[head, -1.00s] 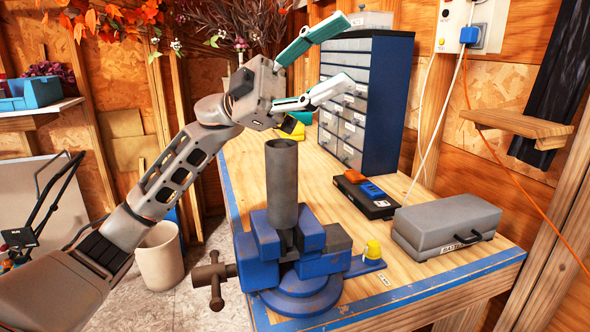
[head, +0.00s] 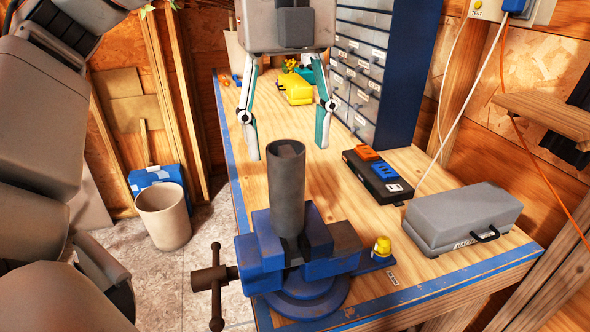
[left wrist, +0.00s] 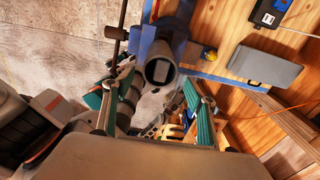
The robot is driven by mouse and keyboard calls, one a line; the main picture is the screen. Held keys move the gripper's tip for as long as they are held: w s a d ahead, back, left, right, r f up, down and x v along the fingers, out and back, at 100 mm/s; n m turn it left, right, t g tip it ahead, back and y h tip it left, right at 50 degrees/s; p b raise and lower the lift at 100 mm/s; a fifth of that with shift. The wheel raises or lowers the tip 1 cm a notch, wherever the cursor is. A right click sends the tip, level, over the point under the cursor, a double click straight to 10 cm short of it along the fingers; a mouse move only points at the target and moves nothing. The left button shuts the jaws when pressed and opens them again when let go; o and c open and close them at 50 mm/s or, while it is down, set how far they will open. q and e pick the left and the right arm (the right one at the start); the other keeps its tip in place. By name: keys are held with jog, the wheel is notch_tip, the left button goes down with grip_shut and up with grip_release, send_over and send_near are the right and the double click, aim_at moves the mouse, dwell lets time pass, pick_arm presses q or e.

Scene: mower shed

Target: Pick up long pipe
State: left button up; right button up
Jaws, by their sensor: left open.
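The long pipe (head: 287,192) is a dark grey tube standing upright in the jaws of the blue vise (head: 265,246) on the workbench. My left gripper (head: 288,148) is open and points down, its fingers on either side of and just above the pipe's top, apart from it. In the left wrist view the pipe's open top (left wrist: 160,71) shows beyond and between the two spread teal fingers (left wrist: 155,110). Nothing is between the fingers. My right gripper cannot be made out in the head view.
A grey case (head: 462,216), a black box with orange and blue parts (head: 376,176) and a small yellow-capped item (head: 381,247) stand right of the vise. A blue drawer cabinet (head: 408,75) stands behind. A bin (head: 163,216) is on the floor at left.

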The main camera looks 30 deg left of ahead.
aim_at(287, 177)
pick_arm(q)
jog(key=shift+w+a+f, duration=0.25)
jog(key=shift+w+a, duration=0.3)
jog(key=shift+a, duration=0.3)
jog(key=shift+s+d+f, duration=0.15)
jog(key=shift+f, duration=0.4)
jog(key=shift+s+d+f, duration=0.15)
jog(key=shift+f, duration=0.35)
jog(key=shift+d+f, duration=0.2)
jog(key=shift+f, duration=2.5)
jog(key=c, duration=1.5)
jog(key=shift+o, duration=0.2)
jog(key=shift+r, duration=0.15)
